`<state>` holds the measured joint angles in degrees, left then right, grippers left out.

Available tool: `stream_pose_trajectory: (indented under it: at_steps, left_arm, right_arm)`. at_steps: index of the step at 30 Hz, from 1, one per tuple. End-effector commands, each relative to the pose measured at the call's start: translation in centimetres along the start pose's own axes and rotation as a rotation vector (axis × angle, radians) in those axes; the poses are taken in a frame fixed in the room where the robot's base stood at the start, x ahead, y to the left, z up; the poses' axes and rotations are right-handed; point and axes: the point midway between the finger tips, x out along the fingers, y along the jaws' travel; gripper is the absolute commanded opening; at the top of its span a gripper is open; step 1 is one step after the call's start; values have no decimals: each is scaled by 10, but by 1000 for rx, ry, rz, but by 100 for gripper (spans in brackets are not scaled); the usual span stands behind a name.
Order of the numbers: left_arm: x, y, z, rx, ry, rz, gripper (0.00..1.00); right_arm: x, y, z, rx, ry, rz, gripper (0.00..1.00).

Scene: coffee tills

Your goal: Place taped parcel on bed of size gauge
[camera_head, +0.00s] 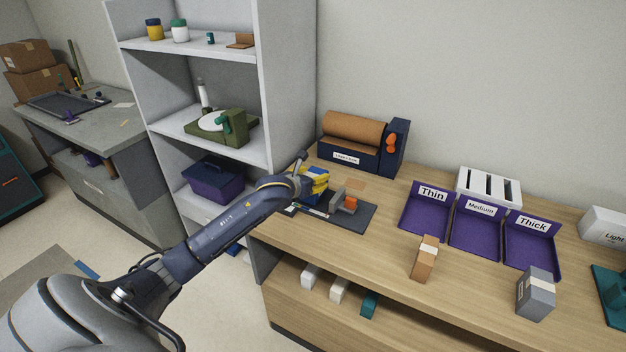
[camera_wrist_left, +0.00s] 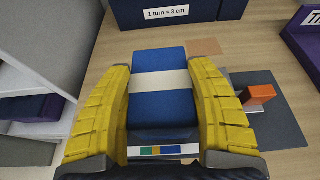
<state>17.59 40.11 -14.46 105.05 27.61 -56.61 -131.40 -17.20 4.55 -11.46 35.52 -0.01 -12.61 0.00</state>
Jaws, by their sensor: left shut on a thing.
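In the left wrist view, a blue parcel with a pale tape band (camera_wrist_left: 160,83) sits between the yellow fingers of my left gripper (camera_wrist_left: 160,100), which is shut on it. In the head view the left gripper (camera_head: 316,182) is over the left part of the size gauge, and the parcel is mostly hidden by it. The gauge has a dark flat bed (camera_head: 345,222), a grey upright piece and an orange block (camera_head: 351,204). A strip of coloured marks (camera_wrist_left: 160,151) shows below the parcel. I cannot tell whether the parcel touches the bed. My right gripper is not in view.
Purple trays marked Thin (camera_head: 425,222), Medium (camera_head: 474,240) and Thick (camera_head: 531,257) stand to the right. A brown taped parcel (camera_head: 424,260) and a grey one (camera_head: 535,294) stand in front. A paper roll (camera_head: 352,129) is behind the gauge; a grey shelf (camera_head: 285,60) is left.

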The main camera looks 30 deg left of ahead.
Motion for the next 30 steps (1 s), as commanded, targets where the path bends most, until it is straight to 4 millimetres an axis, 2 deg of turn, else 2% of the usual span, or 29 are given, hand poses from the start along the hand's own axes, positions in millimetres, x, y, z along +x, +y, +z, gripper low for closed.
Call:
stream_pose_trajectory:
  at_steps: [3, 15, 16, 21, 30]
  left_arm:
    - [3, 0, -7, 1, -1, 1, 24]
    - [4, 0, -10, 2, -1, 1, 24]
    - [4, 0, -10, 2, -1, 1, 59]
    - [4, 0, -10, 1, 0, 1, 79]
    - [4, 0, -8, 1, -1, 1, 80]
  right_arm:
    - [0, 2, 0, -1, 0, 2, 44]
    - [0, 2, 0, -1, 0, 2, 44]
    - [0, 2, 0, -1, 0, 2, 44]
    - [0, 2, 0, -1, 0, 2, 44]
    - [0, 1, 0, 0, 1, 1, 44]
